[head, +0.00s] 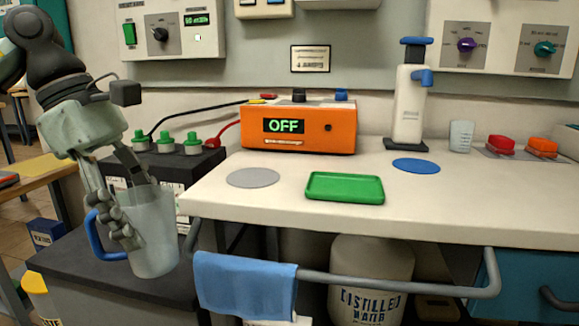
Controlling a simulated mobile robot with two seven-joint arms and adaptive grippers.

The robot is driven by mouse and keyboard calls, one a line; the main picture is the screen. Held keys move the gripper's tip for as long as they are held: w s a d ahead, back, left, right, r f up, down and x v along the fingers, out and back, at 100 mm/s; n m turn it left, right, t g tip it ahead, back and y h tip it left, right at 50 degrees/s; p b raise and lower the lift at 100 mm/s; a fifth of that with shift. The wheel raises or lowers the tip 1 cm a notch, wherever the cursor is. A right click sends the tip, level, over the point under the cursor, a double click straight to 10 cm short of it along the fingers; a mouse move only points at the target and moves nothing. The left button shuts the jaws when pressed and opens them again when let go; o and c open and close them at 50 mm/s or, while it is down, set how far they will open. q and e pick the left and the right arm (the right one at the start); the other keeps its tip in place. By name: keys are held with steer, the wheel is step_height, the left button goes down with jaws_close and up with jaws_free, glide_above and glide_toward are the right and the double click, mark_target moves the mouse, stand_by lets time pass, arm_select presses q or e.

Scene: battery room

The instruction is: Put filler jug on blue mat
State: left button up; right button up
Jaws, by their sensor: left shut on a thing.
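The filler jug (155,238) is a translucent grey-white jug with a blue handle on its left side. My left gripper (138,215) is shut on it, with its fingers at the jug's wall. The jug is held roughly upright, left of the bench's front edge and in front of the dark battery box. The blue mat (416,166) is a flat round disc on the white bench, right of the middle, with nothing on it. My right gripper is not in view.
The white bench (470,195) carries a grey disc (253,178), a green tray (345,187), an orange charger (299,128) reading OFF, a white dispenser (409,105) behind the blue mat and a small cup (461,136). A rail (390,286) with a blue towel (245,286) runs along the front.

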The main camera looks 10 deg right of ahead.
arm_select(q)
steer(key=a+f+m+g+y, duration=0.3)
steer(key=f+m+y, duration=0.1)
steer(key=f+m, duration=0.9)
steer(key=shift+w+a+f+m+g+y, duration=0.3)
steer(key=shift+w+a+f+m+g, duration=0.1)
steer(key=shift+m, duration=1.4)
